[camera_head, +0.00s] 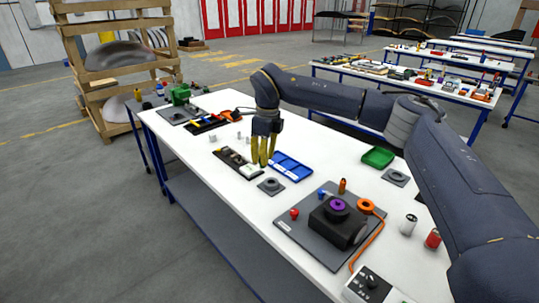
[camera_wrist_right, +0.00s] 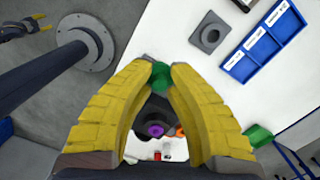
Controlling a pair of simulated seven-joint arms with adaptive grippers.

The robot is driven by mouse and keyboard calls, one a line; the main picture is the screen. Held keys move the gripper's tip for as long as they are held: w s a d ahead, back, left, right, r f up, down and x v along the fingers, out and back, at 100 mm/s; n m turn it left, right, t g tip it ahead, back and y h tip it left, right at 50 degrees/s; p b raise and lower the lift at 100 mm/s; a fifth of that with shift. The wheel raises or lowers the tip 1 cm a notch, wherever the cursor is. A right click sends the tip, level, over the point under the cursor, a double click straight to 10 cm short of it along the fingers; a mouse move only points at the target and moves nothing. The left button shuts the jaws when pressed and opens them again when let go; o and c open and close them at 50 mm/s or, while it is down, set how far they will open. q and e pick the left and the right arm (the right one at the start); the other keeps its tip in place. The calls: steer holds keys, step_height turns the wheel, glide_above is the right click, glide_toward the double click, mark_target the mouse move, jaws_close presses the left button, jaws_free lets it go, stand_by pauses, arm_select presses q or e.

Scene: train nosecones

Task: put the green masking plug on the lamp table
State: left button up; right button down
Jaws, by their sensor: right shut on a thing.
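My right gripper (camera_head: 263,163) is over the near white table, beside the blue tray. In the right wrist view its yellow fingers (camera_wrist_right: 160,72) are shut on the green masking plug (camera_wrist_right: 161,76), held between the tips. In the head view the fingers hide the plug. No lamp is clearly visible, so I cannot tell which table is the lamp table; the near white table (camera_head: 240,192) is below the gripper. A small yellow-and-black gripper (camera_wrist_right: 40,22), apparently my left one, shows at the wrist view's upper left; its opening is unclear.
A blue tray (camera_head: 291,167), a black tray (camera_head: 238,163) and a grey holed block (camera_head: 271,186) surround the gripper. A black block (camera_head: 338,224) with a purple ring stands on a grey plate in front. A green tray (camera_head: 378,157) lies right. Other tables (camera_head: 400,80) stand behind.

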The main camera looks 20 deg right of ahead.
mark_target(264, 212)
step_height(264, 212, down, 20)
stand_by(0.8)
steer(key=shift+f, duration=0.15)
steer(key=c, duration=1.3)
jaws_free()
steer(key=r, duration=0.8)
steer(key=d+r, duration=0.1)
steer(key=r, duration=0.3)
steer(key=shift+s+r, duration=0.15)
steer(key=shift+s, duration=0.2)
